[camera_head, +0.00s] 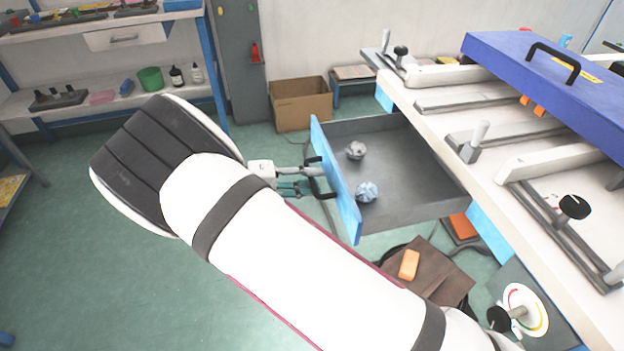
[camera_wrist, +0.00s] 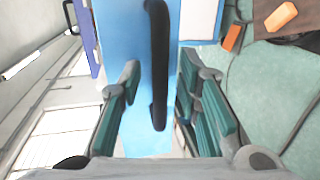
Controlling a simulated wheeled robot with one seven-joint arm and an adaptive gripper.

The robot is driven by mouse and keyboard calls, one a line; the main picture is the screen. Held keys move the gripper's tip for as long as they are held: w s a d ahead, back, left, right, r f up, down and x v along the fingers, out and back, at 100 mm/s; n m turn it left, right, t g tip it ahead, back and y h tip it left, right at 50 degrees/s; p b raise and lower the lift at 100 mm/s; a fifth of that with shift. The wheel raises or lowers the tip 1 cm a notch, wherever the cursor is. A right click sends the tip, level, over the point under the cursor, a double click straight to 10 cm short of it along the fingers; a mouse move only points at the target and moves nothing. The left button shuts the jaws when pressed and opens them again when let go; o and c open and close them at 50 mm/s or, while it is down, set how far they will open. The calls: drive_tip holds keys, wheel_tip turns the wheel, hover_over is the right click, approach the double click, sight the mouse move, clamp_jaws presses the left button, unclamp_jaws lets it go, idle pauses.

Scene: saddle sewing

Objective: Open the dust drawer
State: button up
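The dust drawer (camera_head: 405,190) is pulled well out from under the workbench. It is a grey tray with a blue front (camera_head: 335,180), and two crumpled balls, one grey (camera_head: 355,150) and one pale blue (camera_head: 367,192), lie in it. The black bar handle (camera_head: 323,182) is on the front's outer face; it also shows in the wrist view (camera_wrist: 158,65). My gripper (camera_head: 306,181) is at the handle. In the wrist view my gripper (camera_wrist: 160,68) has its fingers apart, one on each side of the handle, with gaps visible. Any contact is hard to tell.
The white workbench (camera_head: 425,95) carries rails, clamps and a blue case (camera_head: 545,75). An orange block (camera_head: 409,265) lies on a brown surface below the drawer. A cardboard box (camera_head: 301,103) stands behind. Shelves (camera_head: 60,105) stand at back left. Green floor at left is clear.

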drive_tip(key=v, duration=1.1)
drive_tip(key=shift+a, duration=0.15)
